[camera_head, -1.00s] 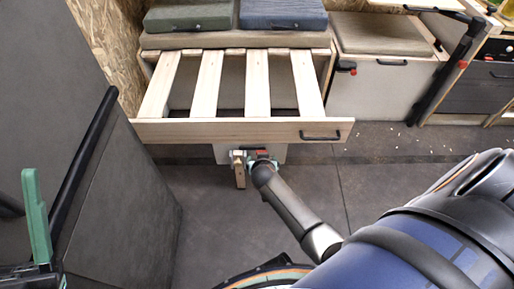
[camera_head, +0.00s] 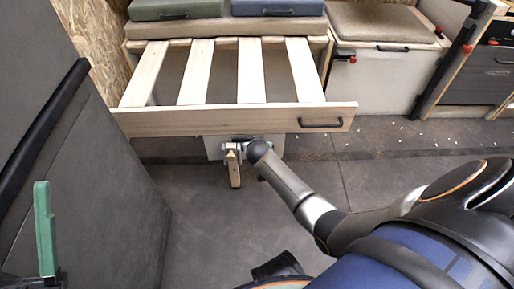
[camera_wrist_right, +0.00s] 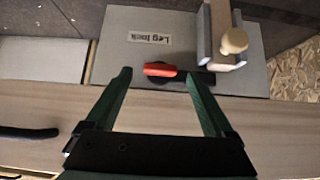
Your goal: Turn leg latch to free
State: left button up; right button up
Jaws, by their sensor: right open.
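The leg latch (camera_wrist_right: 158,70) has a red lever and a dark base. It sits on a grey panel (camera_wrist_right: 120,62) below a label that seems to read "Leg lock". The lever lies roughly crosswise in the right wrist view. My right gripper (camera_wrist_right: 157,76) is open, with its green fingertips on either side of the lever. I cannot tell whether they touch it. A wooden leg (camera_head: 234,168) with a round knob (camera_wrist_right: 233,40) stands beside the latch. In the head view my right arm hides the latch. One green finger of my left gripper (camera_head: 45,229) shows at lower left.
The slatted bed frame (camera_head: 210,122) extends above the latch, its front board carrying a black handle (camera_head: 321,123). A tall grey cabinet (camera_head: 105,190) stands at left. A white box bench (camera_head: 375,88) is at back right. Grey floor (camera_head: 205,235) is open below the frame.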

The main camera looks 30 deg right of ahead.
jog(key=shift+w+d+f, duration=0.15)
jog(key=shift+w+f, duration=0.05)
jog(key=shift+f, duration=0.05)
grip_shut()
dwell(0.8)
